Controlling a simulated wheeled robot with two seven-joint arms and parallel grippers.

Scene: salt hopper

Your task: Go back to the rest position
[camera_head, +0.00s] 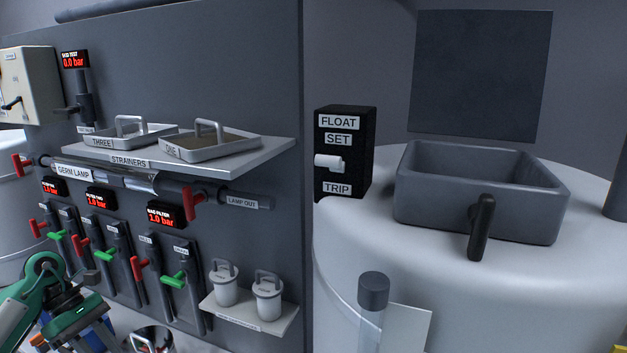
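My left arm comes in at the bottom left, green and grey. Its gripper (100,335) hangs low near the frame's bottom edge, in front of the lower valve panel. Its fingers are small and partly cut off, so I cannot tell whether they are open or shut or hold anything. It appears apart from the valve handles above it. My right gripper is not in view.
A strainer shelf (240,158) holds two trays. Red and green valve handles (174,281) project from the panel. A small shelf (250,315) holds two lidded cups. A white tank (470,290) carries a grey open hopper (478,210). A FLOAT switch box (343,151) stands behind.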

